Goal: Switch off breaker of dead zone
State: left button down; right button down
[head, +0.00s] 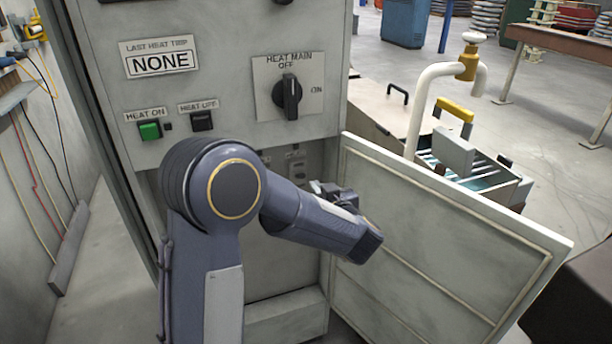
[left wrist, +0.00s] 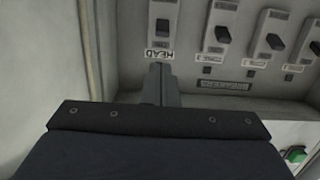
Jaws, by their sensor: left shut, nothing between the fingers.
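A row of breakers sits in the open lower compartment of the grey cabinet, shown upside down in the left wrist view. The breaker marked HEAD (left wrist: 163,24) has a dark lever. Beside it are a second breaker (left wrist: 222,34), a third (left wrist: 273,42) and a fourth (left wrist: 315,47) cut by the frame edge; their labels are too small to read surely. My left gripper (left wrist: 161,72) is shut and empty, its tips close to the HEAD label; contact cannot be told. In the head view a breaker (head: 298,168) shows partly behind my left arm. My right gripper is out of view.
An open cabinet door (head: 440,260) stands right of the compartment. Above are the HEAT MAIN knob (head: 290,97), a green HEAT ON button (head: 149,130), a HEAT OFF button (head: 201,121) and a LAST HEAT TRIP display reading NONE (head: 160,61). A pipe (head: 420,110) rises behind the door.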

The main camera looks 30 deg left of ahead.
aim_at(299, 167)
pick_arm(q)
jog(key=x, duration=1)
jog(key=shift+d, duration=0.1)
